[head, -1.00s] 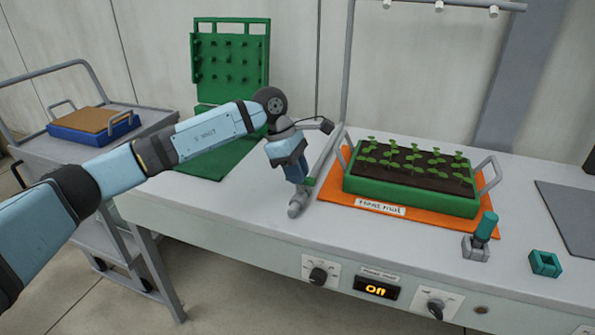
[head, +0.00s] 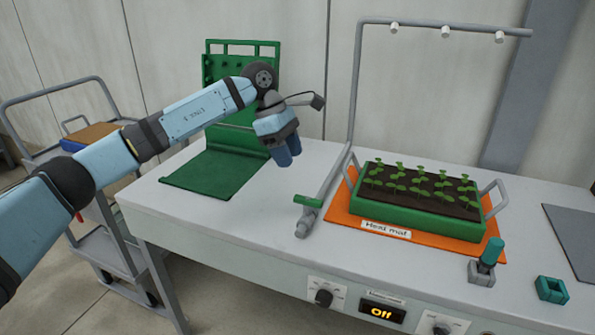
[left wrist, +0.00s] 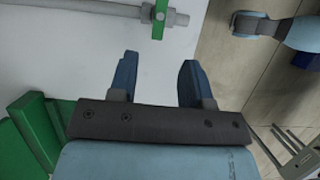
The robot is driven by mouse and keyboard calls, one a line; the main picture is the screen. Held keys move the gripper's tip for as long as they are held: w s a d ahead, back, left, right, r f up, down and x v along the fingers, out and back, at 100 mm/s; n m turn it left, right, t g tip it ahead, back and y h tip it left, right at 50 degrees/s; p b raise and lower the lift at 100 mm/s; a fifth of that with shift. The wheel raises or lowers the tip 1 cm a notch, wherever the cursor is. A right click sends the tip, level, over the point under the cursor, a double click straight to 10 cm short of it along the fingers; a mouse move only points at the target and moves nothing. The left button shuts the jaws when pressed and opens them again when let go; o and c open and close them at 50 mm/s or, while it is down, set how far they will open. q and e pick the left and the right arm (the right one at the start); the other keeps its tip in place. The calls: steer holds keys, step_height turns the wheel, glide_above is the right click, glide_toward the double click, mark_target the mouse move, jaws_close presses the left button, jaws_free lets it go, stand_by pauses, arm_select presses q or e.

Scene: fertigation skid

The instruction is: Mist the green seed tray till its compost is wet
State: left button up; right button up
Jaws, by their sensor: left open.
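The green seed tray (head: 430,221) holds rows of seedlings in dark brown compost (head: 425,189); it stands on the orange heat mat (head: 372,235). A grey spray pipe (head: 357,100) rises behind it, with several nozzles (head: 445,32) overhead; no spray shows. A green valve lever (head: 308,201) lies across the low pipe, left of the mat. It also shows in the left wrist view (left wrist: 159,18). My left gripper (head: 287,157) is open and empty above the bench, up and left of the lever. Its two fingers also show apart in the left wrist view (left wrist: 158,75).
A small display (head: 382,312) on the bench front reads "Off", between two knobs. A green rack (head: 220,172) stands at the bench's back left. A teal-handled tool (head: 489,253) and a teal block (head: 551,289) are at the right. A trolley (head: 70,115) stands left.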

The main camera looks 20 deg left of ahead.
arm_select(q)
steer(key=shift+v, duration=1.5)
arm_select(e)
steer(key=shift+s+d+f+g, duration=0.15)
steer(key=shift+s+f+g, duration=0.15)
steer(key=shift+f, duration=0.35)
steer(key=shift+w+r, duration=0.1)
steer(key=shift+r, duration=0.1)
